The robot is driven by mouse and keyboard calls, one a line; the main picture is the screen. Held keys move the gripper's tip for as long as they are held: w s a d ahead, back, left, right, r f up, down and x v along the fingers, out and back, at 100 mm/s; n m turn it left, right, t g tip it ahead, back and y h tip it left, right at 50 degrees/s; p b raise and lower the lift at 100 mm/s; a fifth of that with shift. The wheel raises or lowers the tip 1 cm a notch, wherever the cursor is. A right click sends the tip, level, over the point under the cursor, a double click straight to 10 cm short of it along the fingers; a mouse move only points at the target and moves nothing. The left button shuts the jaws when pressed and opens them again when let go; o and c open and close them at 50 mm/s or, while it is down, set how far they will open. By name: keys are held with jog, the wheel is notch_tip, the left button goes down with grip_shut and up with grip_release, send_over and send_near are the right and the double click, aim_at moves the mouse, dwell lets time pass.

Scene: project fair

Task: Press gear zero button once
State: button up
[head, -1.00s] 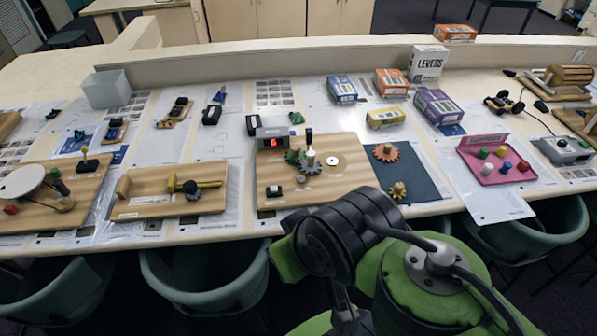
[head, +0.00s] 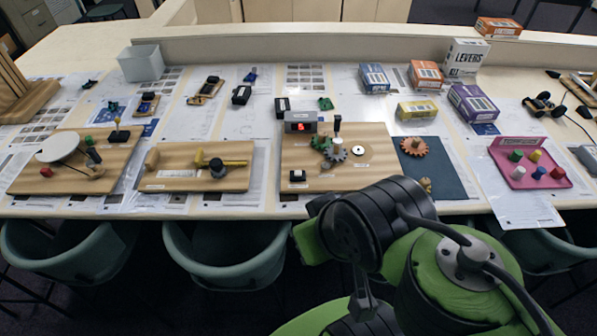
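The gear board (head: 375,180) is a wooden board on the table, right of centre in the head view. It carries a grey box with a lit red display (head: 300,127), a green gear (head: 320,143), a grey gear (head: 336,155) and a black-topped upright handle (head: 337,124). A small black block with a pale label (head: 297,175) sits at its front left; I cannot read the label or tell if it is the zero button. My arm is folded in front of the table, apart from the board. A dark grey part below it may be my gripper (head: 363,295); its fingers are unclear.
A board with a yellow lever (head: 228,163) lies left of the gear board. A dark blue mat (head: 443,182) with an orange gear (head: 414,147) lies to the right, then a pink tray (head: 507,178) of pegs. Green chairs (head: 225,262) stand along the front edge.

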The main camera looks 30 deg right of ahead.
grip_shut()
dwell(1.4)
